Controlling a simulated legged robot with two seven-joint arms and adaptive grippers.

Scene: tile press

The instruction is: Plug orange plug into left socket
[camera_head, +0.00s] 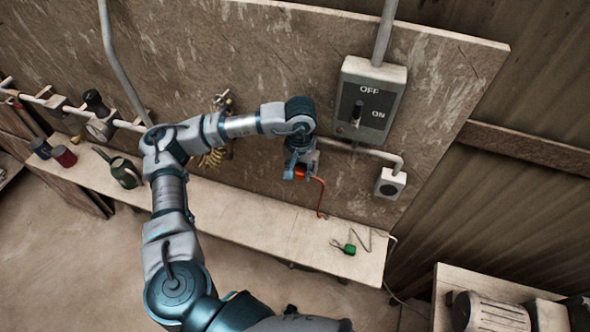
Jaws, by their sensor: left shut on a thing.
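My left arm reaches up from the bottom to the wall panel. Its gripper (298,172) is shut on the orange plug (301,171), near the panel under the switch box. Only a small orange part of the plug shows, and its red-orange cord (322,196) hangs down to the shelf. The left socket is not visible; the gripper and wrist cover the area at the left end of the conduit. I cannot tell whether the plug touches a socket. The right socket (390,184) is in clear view and empty. My right gripper is not in view.
The switch box (371,100) with OFF and ON marks is on the panel. A green plug (349,248) with a grey cord lies on the shelf (270,232). A watering can (124,173) and a red can (64,156) stand at left. A motor (490,313) sits at lower right.

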